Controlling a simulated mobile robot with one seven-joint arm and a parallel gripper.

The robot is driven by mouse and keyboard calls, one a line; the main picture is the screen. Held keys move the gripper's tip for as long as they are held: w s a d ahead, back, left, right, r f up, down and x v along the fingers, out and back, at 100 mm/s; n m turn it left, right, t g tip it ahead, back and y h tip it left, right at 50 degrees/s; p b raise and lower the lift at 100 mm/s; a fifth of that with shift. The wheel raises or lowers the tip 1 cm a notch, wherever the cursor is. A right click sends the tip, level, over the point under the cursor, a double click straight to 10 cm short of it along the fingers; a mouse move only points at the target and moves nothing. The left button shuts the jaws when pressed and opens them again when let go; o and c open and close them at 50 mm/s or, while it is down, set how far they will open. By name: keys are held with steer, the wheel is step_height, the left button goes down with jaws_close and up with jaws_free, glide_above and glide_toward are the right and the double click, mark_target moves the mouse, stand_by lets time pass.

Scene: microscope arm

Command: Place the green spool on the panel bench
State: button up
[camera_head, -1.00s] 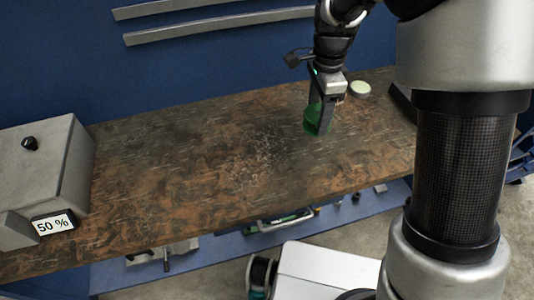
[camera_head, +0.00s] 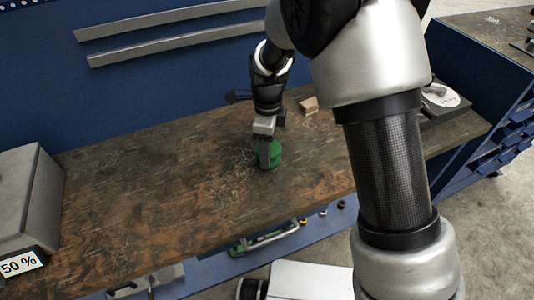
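The green spool (camera_head: 276,154) is at my gripper, at the middle of the worn brown bench top (camera_head: 180,190). My gripper (camera_head: 266,160) points down at the spool, and a grey finger covers part of its left side. The far finger is hidden, so I cannot tell whether the fingers are closed on the spool. I also cannot tell whether the spool rests on the wood or hangs just above it. No label shows which bench is the panel bench.
A grey box (camera_head: 28,200) with a "50 %" display stands at the left end. A small tan block (camera_head: 309,105) lies behind the gripper. A dark device with a pale disc (camera_head: 440,95) is at the right, partly behind my arm. Another bench (camera_head: 490,35) stands at the upper right.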

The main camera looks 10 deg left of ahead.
steer(key=shift+f, duration=1.05)
steer(key=shift+f, duration=0.1)
steer(key=shift+f, duration=0.15)
steer(key=o, duration=1.1)
steer(key=shift+c, duration=0.2)
step_height(320, 180, up, 13)
steer(key=shift+d+f+p, duration=0.1)
steer(key=shift+f+p, duration=0.1)
steer(key=shift+p, duration=0.35)
